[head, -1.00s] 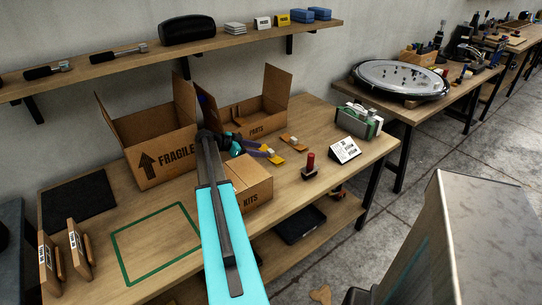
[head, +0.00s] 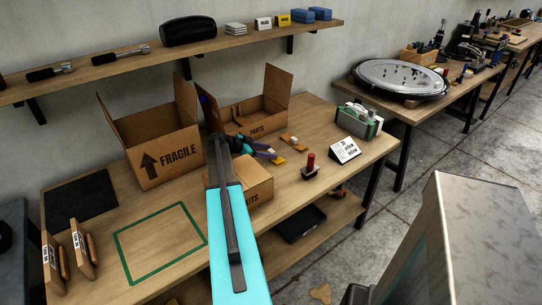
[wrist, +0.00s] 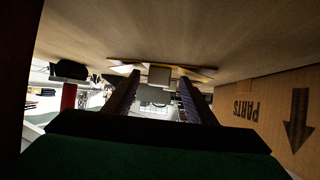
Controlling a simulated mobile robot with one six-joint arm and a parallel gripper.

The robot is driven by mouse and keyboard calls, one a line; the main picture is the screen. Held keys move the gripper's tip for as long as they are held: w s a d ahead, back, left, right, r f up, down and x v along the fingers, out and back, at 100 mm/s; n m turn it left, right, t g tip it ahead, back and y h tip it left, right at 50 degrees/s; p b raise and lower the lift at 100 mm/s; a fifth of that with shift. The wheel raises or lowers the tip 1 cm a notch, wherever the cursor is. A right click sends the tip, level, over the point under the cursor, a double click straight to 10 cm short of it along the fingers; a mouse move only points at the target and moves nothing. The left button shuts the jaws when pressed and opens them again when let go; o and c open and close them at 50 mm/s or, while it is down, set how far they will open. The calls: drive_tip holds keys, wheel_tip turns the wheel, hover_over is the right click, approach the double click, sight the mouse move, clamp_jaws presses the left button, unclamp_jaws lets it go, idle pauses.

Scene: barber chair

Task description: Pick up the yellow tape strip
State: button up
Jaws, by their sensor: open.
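The yellow tape strip (head: 279,161) lies on the workbench between the parts box and the kits box in the head view, partly hidden by my gripper. My gripper (head: 270,154) is just left of it, low over the bench, with its jaws open. In the wrist view the bench top is at the top of the picture. There my open fingers (wrist: 157,85) point toward a thin yellowish piece (wrist: 201,73) and a pale block (wrist: 159,75) beyond the tips. I cannot tell whether the fingers touch either.
The parts box (head: 257,118) stands behind my gripper, and its wall (wrist: 262,108) is close at right in the wrist view. The kits box (head: 252,190) is in front. A red-handled stamp (head: 311,164) and a white sign (head: 344,150) stand to the right. A fragile box (head: 165,155) is at left.

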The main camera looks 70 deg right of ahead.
drive_tip(key=c, duration=1.1)
drive_tip(key=shift+r, duration=0.1)
clamp_jaws()
wheel_tip(320, 180, up, 10)
drive_tip(key=b, duration=0.2)
